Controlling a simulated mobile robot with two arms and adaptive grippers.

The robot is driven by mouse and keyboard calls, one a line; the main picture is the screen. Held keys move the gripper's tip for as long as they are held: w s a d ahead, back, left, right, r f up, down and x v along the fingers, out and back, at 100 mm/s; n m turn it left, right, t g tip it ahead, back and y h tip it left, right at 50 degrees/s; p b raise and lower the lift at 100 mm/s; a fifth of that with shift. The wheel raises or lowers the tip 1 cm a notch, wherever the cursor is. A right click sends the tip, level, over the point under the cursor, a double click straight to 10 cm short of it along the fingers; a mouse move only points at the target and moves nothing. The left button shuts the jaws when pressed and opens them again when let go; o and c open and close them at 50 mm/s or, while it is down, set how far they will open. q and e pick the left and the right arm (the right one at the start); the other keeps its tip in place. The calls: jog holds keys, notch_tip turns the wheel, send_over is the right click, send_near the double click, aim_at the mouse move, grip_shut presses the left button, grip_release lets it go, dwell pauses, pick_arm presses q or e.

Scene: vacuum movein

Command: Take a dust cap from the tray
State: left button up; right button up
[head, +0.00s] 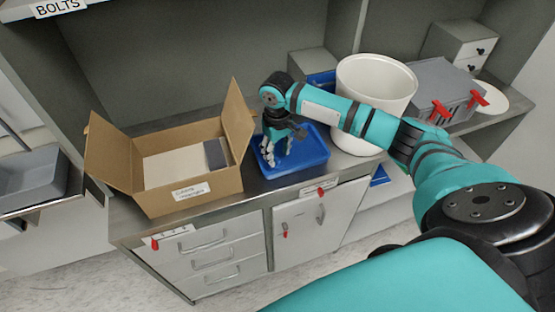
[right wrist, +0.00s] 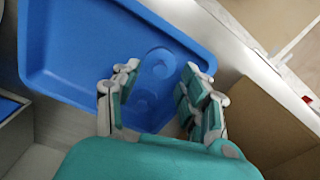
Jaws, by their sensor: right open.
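The blue tray (head: 315,158) sits on the grey worktop beside the open cardboard box. It also shows in the right wrist view (right wrist: 75,55). My right gripper (head: 279,152) points down over the tray's left part. In the right wrist view its fingers (right wrist: 160,75) are open and apart, with nothing held between them. Rounded blue shapes (right wrist: 157,62) lie between and just beyond the fingertips, the same blue as the tray. They look like dust caps, but I cannot tell them surely from the tray's moulding. My left gripper is not in view.
The open cardboard box (head: 192,196) stands close to the left of the gripper, its right flap upright. A white bin (head: 375,80) stands right of the tray, behind my arm. A grey case (head: 440,85) with red clips is farther right.

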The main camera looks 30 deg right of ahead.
notch_tip(320, 180, down, 2)
jog(key=shift+f, duration=0.1)
jog(key=c, duration=0.8)
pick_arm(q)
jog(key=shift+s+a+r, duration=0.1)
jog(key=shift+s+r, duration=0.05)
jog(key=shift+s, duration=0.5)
pick_arm(e)
jog(key=shift+c, duration=0.3)
